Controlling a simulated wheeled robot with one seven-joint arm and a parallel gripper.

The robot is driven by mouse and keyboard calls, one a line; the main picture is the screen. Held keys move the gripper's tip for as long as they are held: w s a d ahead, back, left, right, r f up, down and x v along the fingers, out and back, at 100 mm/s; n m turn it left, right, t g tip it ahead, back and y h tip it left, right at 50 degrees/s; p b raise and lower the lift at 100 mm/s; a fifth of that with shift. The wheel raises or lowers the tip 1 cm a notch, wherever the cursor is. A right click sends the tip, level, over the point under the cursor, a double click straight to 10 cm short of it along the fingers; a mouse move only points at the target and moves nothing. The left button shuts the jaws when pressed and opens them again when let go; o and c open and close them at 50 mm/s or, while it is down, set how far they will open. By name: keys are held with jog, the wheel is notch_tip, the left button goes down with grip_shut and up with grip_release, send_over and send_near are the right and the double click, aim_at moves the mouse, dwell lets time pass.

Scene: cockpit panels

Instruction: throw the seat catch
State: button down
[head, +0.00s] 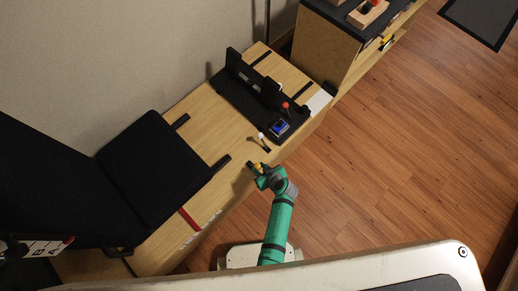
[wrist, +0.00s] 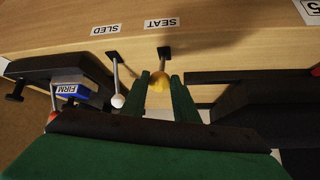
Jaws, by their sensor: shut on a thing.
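The seat catch is a short lever with a yellow knob (wrist: 158,80), rising from a dark slot by the SEAT label (wrist: 161,23) in the wrist view. My gripper (wrist: 161,88) has a green finger on each side of the knob and is shut on it. In the head view my gripper (head: 255,166) is at the bench's front edge, with a bit of yellow at its tips. The black seat (head: 150,165) is on the bench to the left. How far the lever is tilted is hard to tell.
A white-knobbed lever (wrist: 118,100) by the SLED label (wrist: 105,30) stands close beside the seat catch. Open wooden floor (head: 400,170) lies to the right.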

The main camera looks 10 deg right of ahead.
jog(key=shift+s+d+f, duration=0.3)
jog(key=shift+s+d, duration=0.05)
jog(key=c, duration=1.5)
grip_release()
jog(key=shift+o, duration=0.3)
jog(key=shift+w+a, duration=0.1)
jog(key=shift+w, duration=0.05)
jog(key=shift+r, duration=0.1)
jog(key=v, duration=1)
jog(key=shift+s+r, duration=0.2)
jog(key=shift+r, duration=0.15)
